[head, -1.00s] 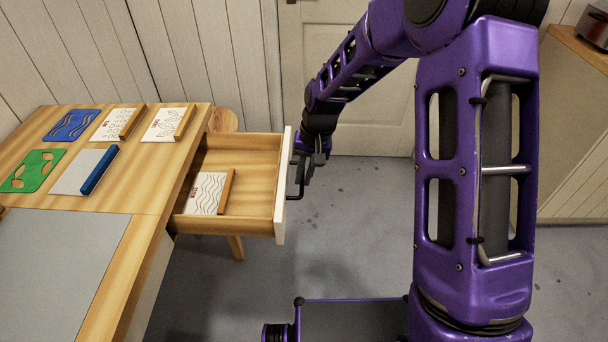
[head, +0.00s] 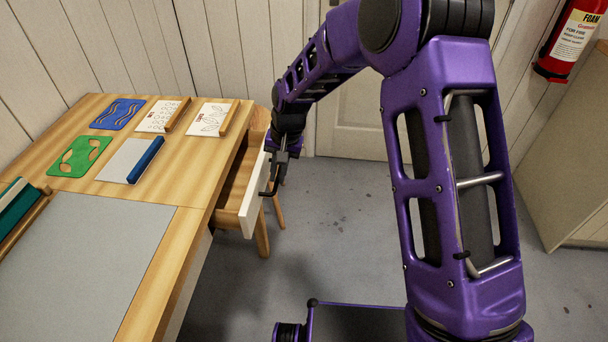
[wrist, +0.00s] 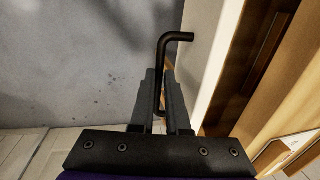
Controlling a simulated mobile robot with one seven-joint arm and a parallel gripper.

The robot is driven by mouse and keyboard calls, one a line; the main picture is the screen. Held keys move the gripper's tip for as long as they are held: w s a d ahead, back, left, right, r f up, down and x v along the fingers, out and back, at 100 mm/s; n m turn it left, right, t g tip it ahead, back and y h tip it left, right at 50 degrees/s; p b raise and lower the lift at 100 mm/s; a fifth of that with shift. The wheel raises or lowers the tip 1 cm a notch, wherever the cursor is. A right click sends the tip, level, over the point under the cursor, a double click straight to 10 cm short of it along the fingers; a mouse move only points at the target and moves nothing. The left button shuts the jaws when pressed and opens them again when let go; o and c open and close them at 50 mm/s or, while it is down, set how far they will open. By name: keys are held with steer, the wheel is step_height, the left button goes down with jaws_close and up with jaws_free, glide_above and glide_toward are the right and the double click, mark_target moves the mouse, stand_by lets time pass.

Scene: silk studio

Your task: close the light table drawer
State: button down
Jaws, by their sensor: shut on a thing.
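The light table drawer (head: 254,197) is a wooden drawer with a white front, partly open at the table's right side. Its black bar handle (head: 268,188) sits on the white front; the handle (wrist: 163,62) also shows in the wrist view, between my fingers. My gripper (head: 279,160) is at the drawer front, shut on the handle; its two dark fingers (wrist: 164,105) show in the wrist view. The white drawer front (wrist: 209,55) is just right of the fingers there. Most of the drawer's inside is hidden under the tabletop.
The wooden table (head: 190,150) carries a blue stencil (head: 118,114), a green stencil (head: 80,156), pattern cards (head: 209,119) and a grey panel (head: 85,255). A stool (head: 259,121) stands behind the drawer. A fire extinguisher (head: 570,42) hangs at the right. The floor right of the drawer is clear.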

steer(key=a, duration=0.8)
steer(key=shift+w+r, duration=0.1)
steer(key=shift+w, duration=0.05)
steer(key=c, duration=0.9)
jaws_free()
steer(key=shift+d+r, duration=0.1)
steer(key=d+r+p, duration=0.2)
steer(key=d+r, duration=0.1)
steer(key=r, duration=1.3)
steer(key=shift+r+p, duration=0.4)
